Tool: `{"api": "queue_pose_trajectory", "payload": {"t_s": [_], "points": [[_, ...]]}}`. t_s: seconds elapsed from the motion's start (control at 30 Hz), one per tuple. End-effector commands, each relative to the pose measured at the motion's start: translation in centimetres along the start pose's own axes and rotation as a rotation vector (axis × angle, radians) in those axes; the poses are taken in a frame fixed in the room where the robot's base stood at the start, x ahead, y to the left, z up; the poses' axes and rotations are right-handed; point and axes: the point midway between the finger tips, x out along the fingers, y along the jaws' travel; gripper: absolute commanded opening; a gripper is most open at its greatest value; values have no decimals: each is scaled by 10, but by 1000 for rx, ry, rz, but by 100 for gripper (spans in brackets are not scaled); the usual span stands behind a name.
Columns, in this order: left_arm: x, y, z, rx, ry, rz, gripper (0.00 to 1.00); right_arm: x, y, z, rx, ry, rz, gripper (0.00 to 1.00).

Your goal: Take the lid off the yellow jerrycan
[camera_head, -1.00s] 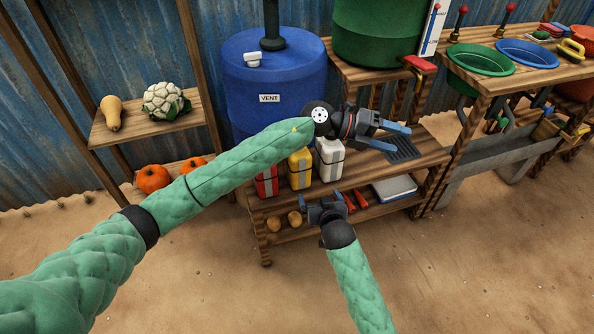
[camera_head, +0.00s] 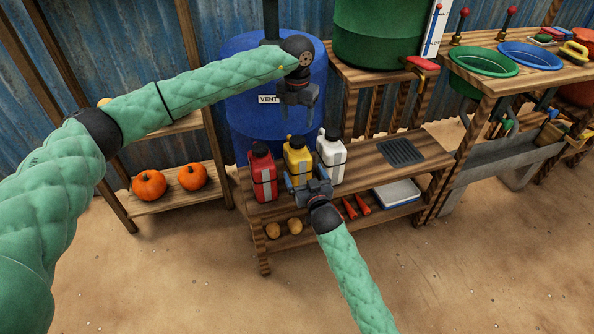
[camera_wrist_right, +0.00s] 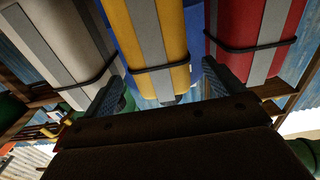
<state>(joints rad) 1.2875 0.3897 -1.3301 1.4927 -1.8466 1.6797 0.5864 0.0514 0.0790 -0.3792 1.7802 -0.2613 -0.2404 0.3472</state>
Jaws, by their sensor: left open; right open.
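The yellow jerrycan (camera_head: 298,158) stands upright on the wooden bench, between a red jerrycan (camera_head: 262,174) and a white jerrycan (camera_head: 331,157). Its lid, at the top, is too small to make out clearly. My left gripper (camera_head: 299,112) is open and empty, pointing down above the yellow jerrycan and in front of the blue barrel. My right gripper (camera_head: 298,180) is open in front of the yellow jerrycan's lower part and hides some of it. In the right wrist view, the yellow jerrycan (camera_wrist_right: 157,38) with its grey stripe and dark band lies between the spread fingers; contact cannot be told.
The blue barrel (camera_head: 245,75) stands behind the jerrycans. A dark grate (camera_head: 400,152) lies on the bench to the right. Potatoes, carrots and a white box (camera_head: 397,193) are on the lower shelf. Pumpkins (camera_head: 149,185) sit on the left shelf.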

Motion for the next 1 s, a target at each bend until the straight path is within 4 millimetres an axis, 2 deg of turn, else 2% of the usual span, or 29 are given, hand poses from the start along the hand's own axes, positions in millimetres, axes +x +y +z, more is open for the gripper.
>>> {"api": "queue_pose_trajectory", "payload": {"t_s": [0.3,0.5,0.93,1.0], "points": [[0,-1,0,1,-1,-3,63,43,0,-1,-2,-1,1,94],[0,-1,0,1,-1,-4,63,64,0,-1,0,-1,0,94],[0,-1,0,1,-1,-5,63,71,0,0,0,-1,0,94],[0,-1,0,1,-1,-5,63,71,0,0,0,-1,0,80]]}}
